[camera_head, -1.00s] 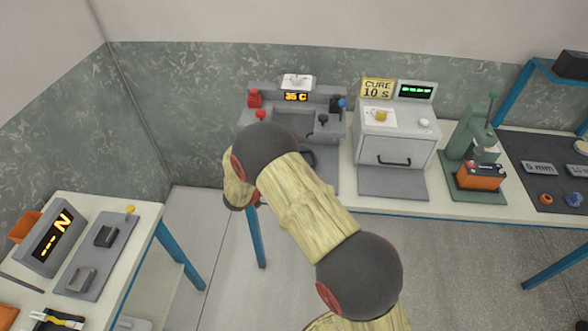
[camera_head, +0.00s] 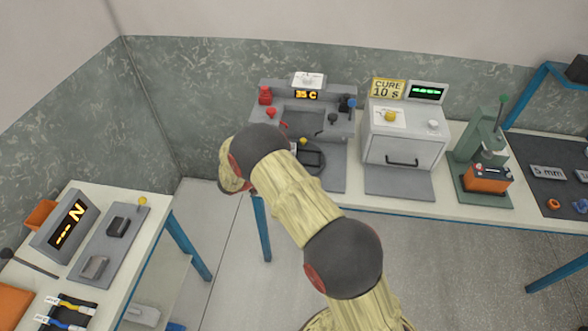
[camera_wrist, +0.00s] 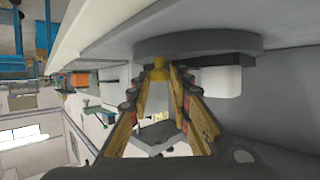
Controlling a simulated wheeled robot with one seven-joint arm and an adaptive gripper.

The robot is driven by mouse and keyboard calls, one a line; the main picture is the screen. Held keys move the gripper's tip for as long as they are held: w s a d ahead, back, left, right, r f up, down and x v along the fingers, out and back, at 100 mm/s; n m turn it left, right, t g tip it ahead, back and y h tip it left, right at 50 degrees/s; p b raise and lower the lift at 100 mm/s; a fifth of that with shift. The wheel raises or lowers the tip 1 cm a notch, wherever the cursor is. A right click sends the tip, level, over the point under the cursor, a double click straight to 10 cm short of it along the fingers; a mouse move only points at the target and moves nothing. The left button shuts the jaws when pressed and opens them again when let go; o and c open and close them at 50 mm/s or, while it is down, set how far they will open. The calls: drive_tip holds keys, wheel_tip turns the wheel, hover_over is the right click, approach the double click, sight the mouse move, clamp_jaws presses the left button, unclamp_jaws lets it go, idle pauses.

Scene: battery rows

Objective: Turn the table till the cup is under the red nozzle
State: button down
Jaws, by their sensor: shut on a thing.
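A dark round turntable (camera_head: 309,160) sits in front of the grey tap station, partly hidden by my arm in the head view. Its disc (camera_wrist: 205,42) fills the upper middle of the wrist view. The red nozzle (camera_head: 271,112) is at the station's left, below a red container. In the wrist view my gripper (camera_wrist: 160,76) is at the disc's edge, its yellow fingers closed on a small yellow peg (camera_wrist: 159,64). In the head view the gripper is hidden behind my arm. I cannot make out the cup for certain.
The station shows 35 C (camera_head: 307,95) and has a blue-topped fitting (camera_head: 351,103) at its right. A curing oven (camera_head: 404,143) and a green press (camera_head: 486,150) stand to the right. A side table (camera_head: 150,212) stands at the left, with floor between.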

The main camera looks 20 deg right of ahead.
drive_tip(key=shift+w+r, duration=0.1)
drive_tip(key=c, duration=1.7)
unclamp_jaws()
drive_tip(key=shift+o, duration=0.2)
drive_tip(key=shift+a, duration=0.1)
drive_tip(key=v, duration=1.2)
